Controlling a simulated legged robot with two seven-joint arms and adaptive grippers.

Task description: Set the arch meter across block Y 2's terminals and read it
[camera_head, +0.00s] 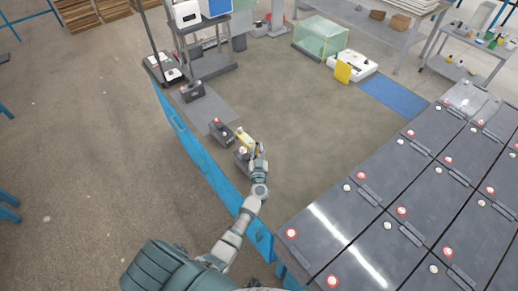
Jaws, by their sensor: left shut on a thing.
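My left gripper (254,149) is reached far out over the floor and is shut on a small yellow object (242,137), which looks like the arch meter. Its display cannot be read from here. Small dark blocks with red and white terminals stand on the floor: one block (221,134) is just left of the yellow object, and another block (241,159) is just below it, partly hidden by the gripper. Whether the meter touches any terminal cannot be told. No block label is legible, so I cannot tell which one is Y 2. My right gripper is not in view.
A third dark block (192,91) stands further back. Rows of large dark battery blocks (330,235) fill the right side. A blue strip (190,140) runs along the left of the work area. A glass box (320,37) and white device (353,65) stand behind; the middle floor is clear.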

